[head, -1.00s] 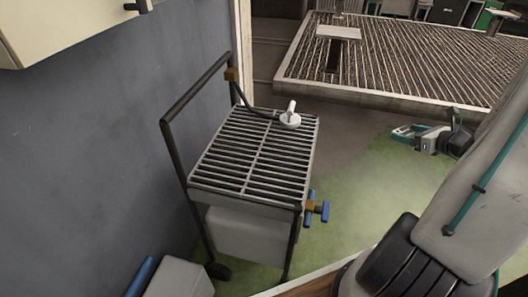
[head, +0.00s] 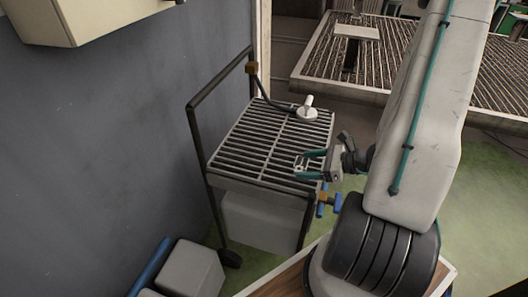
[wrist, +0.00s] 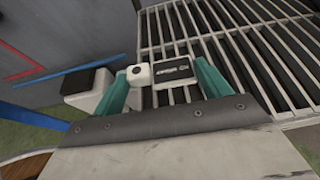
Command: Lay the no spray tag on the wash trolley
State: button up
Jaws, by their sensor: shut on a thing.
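The wash trolley (head: 258,184) stands against the grey wall, with a slatted grey top, a black handle frame and a grey box below. My gripper (head: 312,164) is over the front right part of its top. Its teal fingers (wrist: 162,82) are shut on the no spray tag (wrist: 174,72), a small pale piece with a dark lettered panel and a white block at its left. The tag shows small between the fingers in the head view (head: 300,163). The slats (wrist: 272,42) lie beyond and below it. I cannot tell whether the tag touches them.
A white spray head (head: 307,113) with a black hose sits at the back right of the trolley top. A blue-handled valve (head: 328,202) sticks out at the right side. A grey box (head: 190,268) and blue bar stand at front left. The slats' middle is clear.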

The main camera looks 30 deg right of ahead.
send_over(284, 150)
jog(key=shift+w+d+f, duration=0.1)
jog(key=shift+f, duration=2.4)
jog(key=o, duration=1)
jog(key=shift+f, duration=0.15)
jog(key=shift+c, duration=0.2)
